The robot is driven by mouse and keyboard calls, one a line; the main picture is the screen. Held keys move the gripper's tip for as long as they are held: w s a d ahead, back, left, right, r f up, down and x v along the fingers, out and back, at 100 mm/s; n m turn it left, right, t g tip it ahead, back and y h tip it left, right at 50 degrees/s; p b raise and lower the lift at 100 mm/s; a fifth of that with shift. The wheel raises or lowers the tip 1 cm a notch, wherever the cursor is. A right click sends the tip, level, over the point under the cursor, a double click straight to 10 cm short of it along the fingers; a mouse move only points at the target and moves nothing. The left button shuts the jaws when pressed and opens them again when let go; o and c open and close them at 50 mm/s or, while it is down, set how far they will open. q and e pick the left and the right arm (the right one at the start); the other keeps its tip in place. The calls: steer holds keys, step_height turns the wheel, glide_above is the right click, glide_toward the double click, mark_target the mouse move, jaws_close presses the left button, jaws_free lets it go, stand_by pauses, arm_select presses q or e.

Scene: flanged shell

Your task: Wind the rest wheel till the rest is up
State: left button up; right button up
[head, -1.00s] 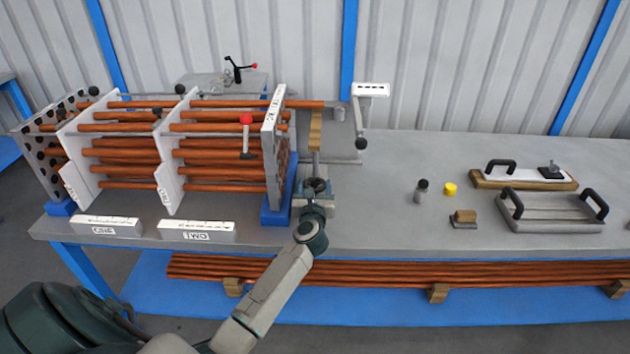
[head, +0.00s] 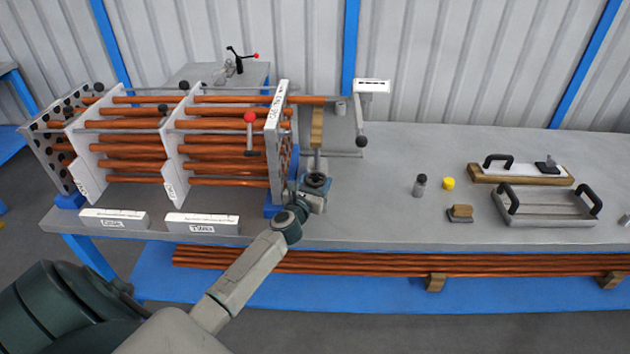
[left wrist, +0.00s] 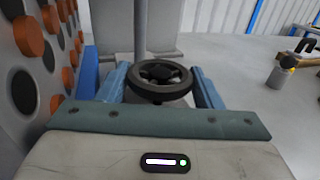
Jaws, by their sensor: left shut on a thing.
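The rest wheel is a small black spoked handwheel (left wrist: 160,72), seen from close in the left wrist view. In the head view it shows as a dark ring (head: 316,180) at the tube bundle's right end. My left gripper (head: 314,183) is shut on it, with a blue finger on each side of the rim in the left wrist view (left wrist: 160,84). Behind the wheel a grey post rises. The rest's wooden block (head: 317,128) stands upright just under a protruding copper tube (head: 310,100); I cannot tell whether they touch. My right gripper is not in view.
The perforated end plate (head: 276,150) and its blue foot stand close left of my gripper. A crank arm with a black knob (head: 361,141) hangs behind right. Bench between is clear.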

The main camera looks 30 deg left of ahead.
arm_select(q)
steer(key=o, duration=1)
steer(key=shift+c, duration=0.2)
steer(key=v, duration=1)
steer(key=shift+s+d+b, duration=0.1)
steer(key=shift+s+b, duration=0.25)
steer(key=shift+b, duration=0.05)
